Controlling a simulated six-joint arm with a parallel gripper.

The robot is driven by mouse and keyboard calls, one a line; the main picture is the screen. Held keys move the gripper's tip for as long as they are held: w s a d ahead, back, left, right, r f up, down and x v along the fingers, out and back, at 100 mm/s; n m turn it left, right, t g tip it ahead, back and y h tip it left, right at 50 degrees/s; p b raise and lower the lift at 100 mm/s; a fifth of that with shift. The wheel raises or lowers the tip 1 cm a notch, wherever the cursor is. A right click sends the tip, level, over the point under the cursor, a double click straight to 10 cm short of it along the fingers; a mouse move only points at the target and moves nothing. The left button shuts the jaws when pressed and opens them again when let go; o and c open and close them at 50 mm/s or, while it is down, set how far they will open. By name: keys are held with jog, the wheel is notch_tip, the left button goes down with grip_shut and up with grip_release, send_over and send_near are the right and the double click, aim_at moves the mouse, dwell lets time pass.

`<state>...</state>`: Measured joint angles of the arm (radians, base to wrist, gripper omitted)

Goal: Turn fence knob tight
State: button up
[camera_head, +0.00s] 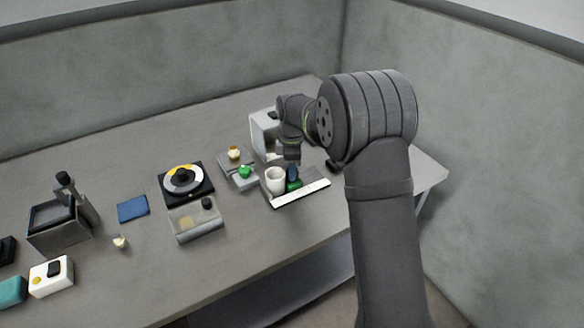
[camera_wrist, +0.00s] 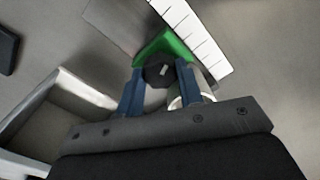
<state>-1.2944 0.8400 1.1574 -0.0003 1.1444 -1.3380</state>
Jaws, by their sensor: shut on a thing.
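The fence knob (camera_wrist: 157,69) is a dark, faceted knob with a light mark on top, in the wrist view. It sits on the green fence (camera_wrist: 172,43), which lies against a white ruled strip (camera_wrist: 196,36). My gripper (camera_wrist: 160,80) has its two blue fingers on either side of the knob, shut on it. In the head view my gripper (camera_head: 292,170) points down over the green fence (camera_head: 296,185), behind the white strip (camera_head: 301,194). The knob is hidden there by the fingers.
A white cup (camera_head: 275,177) stands close to the left of my gripper. A light grey housing (camera_head: 262,135) stands behind. A green knob (camera_head: 245,171) on a small grey block, a reel on a black base (camera_head: 198,192) and a clear-lidded box (camera_head: 188,224) are farther left.

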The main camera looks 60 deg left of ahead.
jog(key=shift+m, duration=0.8)
jog(key=o, duration=1)
jog(key=shift+c, duration=0.2)
jog(key=shift+r, duration=0.1)
notch_tip(320, 180, up, 17)
jog(key=shift+r, duration=0.15)
